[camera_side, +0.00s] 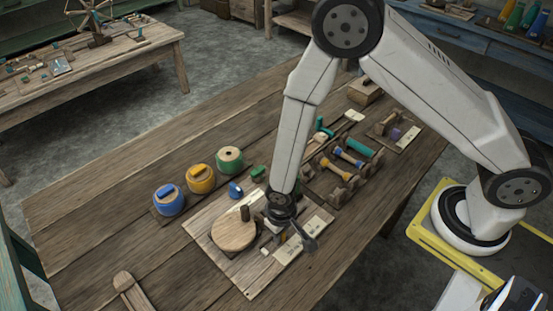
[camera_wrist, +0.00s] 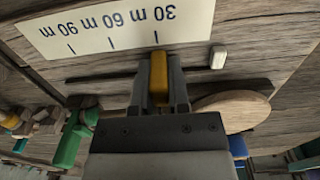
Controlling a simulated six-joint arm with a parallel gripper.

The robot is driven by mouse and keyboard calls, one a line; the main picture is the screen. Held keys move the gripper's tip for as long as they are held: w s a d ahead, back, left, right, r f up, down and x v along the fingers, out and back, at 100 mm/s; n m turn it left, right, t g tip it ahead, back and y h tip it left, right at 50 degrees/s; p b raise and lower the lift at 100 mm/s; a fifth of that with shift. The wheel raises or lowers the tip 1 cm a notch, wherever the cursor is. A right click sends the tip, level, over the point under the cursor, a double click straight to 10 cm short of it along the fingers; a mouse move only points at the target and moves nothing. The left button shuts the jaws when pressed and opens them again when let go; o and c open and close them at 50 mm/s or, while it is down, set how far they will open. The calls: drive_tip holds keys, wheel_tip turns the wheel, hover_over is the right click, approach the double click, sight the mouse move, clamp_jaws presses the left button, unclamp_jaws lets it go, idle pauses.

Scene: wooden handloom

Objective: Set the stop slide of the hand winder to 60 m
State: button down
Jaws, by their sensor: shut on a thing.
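The stop slide (camera_wrist: 159,78) is a yellow block in the wrist view, standing at the dark slot (camera_wrist: 100,78) of the hand winder's board. My gripper (camera_wrist: 159,98) is shut on it, one finger on each side. The pale scale plate (camera_wrist: 190,25) appears upside down with 30 m, 60 m and 90 m marks. The slide is about in line with the 30 m mark; the 60 m mark is to its left. In the side view, my gripper (camera_side: 282,222) is low over the winder board (camera_side: 250,285), and the slide is hard to make out. The plate (camera_side: 288,250) lies beside it.
A round wooden disc (camera_side: 234,234) lies left of my gripper, and a small white block (camera_wrist: 217,57) is near the slot. Blue (camera_side: 168,200), yellow (camera_side: 201,179) and green (camera_side: 229,160) spools stand behind. A bobbin rack (camera_side: 340,170) is to the right.

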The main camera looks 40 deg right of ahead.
sight(292, 229)
drive_tip(key=shift+d, duration=2)
drive_tip(key=shift+w, duration=0.1)
drive_tip(key=c, duration=0.6)
unclamp_jaws()
drive_tip(key=shift+r, duration=0.15)
wheel_tip(292, 229, up, 8)
drive_tip(key=shift+f, duration=0.25)
